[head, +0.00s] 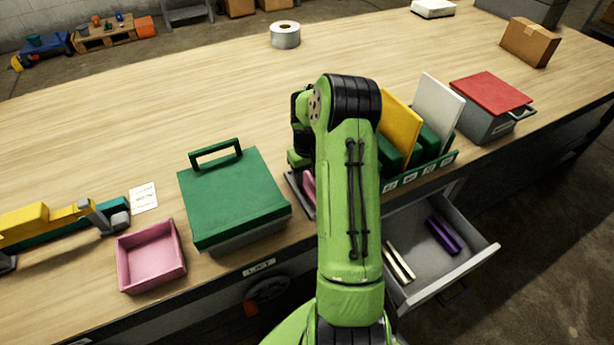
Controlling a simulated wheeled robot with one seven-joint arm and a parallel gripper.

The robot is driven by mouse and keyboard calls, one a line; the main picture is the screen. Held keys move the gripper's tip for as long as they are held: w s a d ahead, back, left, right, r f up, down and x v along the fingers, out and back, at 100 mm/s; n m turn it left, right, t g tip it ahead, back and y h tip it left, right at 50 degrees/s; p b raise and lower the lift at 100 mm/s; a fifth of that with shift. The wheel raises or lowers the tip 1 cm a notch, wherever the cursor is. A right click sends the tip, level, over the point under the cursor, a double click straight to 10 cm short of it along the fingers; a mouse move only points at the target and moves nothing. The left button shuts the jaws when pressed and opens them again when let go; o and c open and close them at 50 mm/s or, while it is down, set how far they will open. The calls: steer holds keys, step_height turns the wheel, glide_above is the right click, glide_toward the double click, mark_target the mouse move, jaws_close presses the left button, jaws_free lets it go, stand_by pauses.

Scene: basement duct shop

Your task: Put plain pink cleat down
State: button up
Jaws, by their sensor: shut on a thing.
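A pink piece (309,187), which looks like the pink cleat, shows just left of my arm, over a small dark tray (297,196) on the bench. Most of it is hidden behind my arm, so I cannot tell whether it touches the tray. My gripper (302,163) is low over this spot, shut on the pink cleat. Its fingertips are hidden by my own arm.
A green-lidded box (235,195) and an empty pink bin (150,258) stand left. Right are a green rack (425,172) with upright panels and a red-lidded box (490,95). An open drawer (430,265) holds purple and cream strips.

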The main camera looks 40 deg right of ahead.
steer(key=shift+f, duration=0.15)
steer(key=o, duration=1.1)
steer(key=shift+c, duration=0.2)
steer(key=a+r+p, duration=0.1)
steer(key=a+r, duration=0.2)
steer(key=r, duration=0.6)
steer(key=a+r+p, duration=0.2)
steer(key=a+r, duration=0.1)
steer(key=r, duration=0.7)
steer(key=s+a+r+n+t+h, duration=0.1)
steer(key=s+a+r, duration=0.2)
steer(key=a, duration=0.2)
steer(key=s+a+r+n+t, duration=0.1)
steer(key=s+a+r, duration=0.1)
steer(key=a+r, duration=0.15)
steer(key=s+a+n+t+y, duration=0.1)
steer(key=s+a+t, duration=0.2)
steer(key=s+a, duration=0.8)
steer(key=s, duration=0.4)
steer(key=shift+a+r+t, duration=0.3)
steer(key=shift+a+r, duration=0.05)
steer(key=shift+r, duration=0.05)
